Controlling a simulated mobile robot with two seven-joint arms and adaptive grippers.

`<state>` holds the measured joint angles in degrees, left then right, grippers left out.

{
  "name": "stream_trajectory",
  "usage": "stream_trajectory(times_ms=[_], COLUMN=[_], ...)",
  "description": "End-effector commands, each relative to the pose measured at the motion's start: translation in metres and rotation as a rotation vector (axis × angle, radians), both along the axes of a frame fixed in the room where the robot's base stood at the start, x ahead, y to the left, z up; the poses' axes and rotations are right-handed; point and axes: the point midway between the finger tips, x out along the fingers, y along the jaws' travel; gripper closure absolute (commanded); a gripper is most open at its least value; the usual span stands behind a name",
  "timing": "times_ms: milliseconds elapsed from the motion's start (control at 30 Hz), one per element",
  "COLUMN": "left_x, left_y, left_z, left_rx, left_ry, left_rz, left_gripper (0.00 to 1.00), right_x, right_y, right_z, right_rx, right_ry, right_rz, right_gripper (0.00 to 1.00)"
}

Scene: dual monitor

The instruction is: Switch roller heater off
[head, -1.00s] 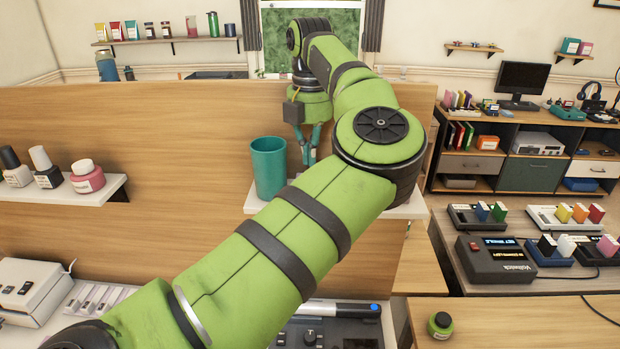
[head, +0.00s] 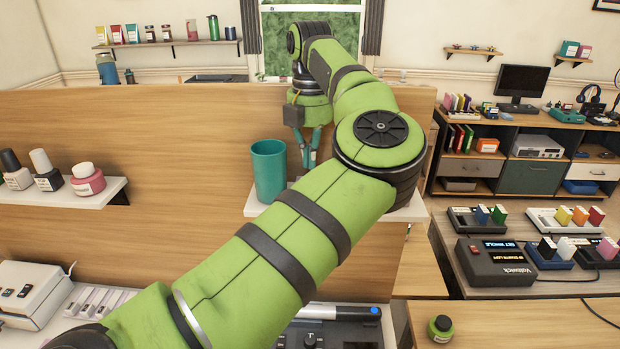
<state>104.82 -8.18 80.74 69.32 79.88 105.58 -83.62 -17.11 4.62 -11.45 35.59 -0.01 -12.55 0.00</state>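No object is clearly recognisable as the roller heater. A white box with two black switches (head: 28,291) stands at the lower left. A dark device (head: 352,331) with a blue-ended roller-like bar (head: 340,312) shows at the bottom centre, partly hidden by my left arm. I cannot tell if either is the heater. My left gripper (head: 309,160) points down above the small white shelf, just right of a teal cup (head: 268,171). Its two fingers appear close together, with tips partly hidden by my arm. Nothing is visibly held. My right gripper is not in view.
A wooden partition (head: 150,190) spans the middle. A left shelf (head: 100,192) holds several bottles. At right, a desk carries a black console (head: 497,263) and colourful blocks. A small green-lidded jar (head: 440,328) stands at lower right.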

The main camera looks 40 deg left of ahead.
Motion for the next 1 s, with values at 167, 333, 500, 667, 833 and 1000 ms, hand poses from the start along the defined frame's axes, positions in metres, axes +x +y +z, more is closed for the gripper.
stream_trajectory(times_ms=[167, 333, 500, 667, 833, 1000], left_x=[0.0, 0.0, 0.0, 0.0, 0.0, 0.0], left_y=[0.0, 0.0, 0.0, 0.0, 0.0, 0.0], left_z=[0.0, -0.003, -0.005, -0.008, -0.01, -0.013], left_rx=[0.0, 0.0, 0.0, 0.0, 0.0, 0.0], left_ry=[0.0, 0.0, 0.0, 0.0, 0.0, 0.0], left_rz=[0.0, 0.0, 0.0, 0.0, 0.0, 0.0], left_gripper=[1.0, 1.0, 1.0, 1.0, 1.0, 1.0], right_x=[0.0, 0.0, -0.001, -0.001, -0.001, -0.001], right_y=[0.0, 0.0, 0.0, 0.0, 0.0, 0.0], right_z=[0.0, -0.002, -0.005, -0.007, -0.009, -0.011], right_rx=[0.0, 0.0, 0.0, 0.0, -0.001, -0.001], right_ry=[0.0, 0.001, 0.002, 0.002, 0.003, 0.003], right_rz=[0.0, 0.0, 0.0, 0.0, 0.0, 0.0], right_gripper=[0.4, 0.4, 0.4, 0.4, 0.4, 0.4])
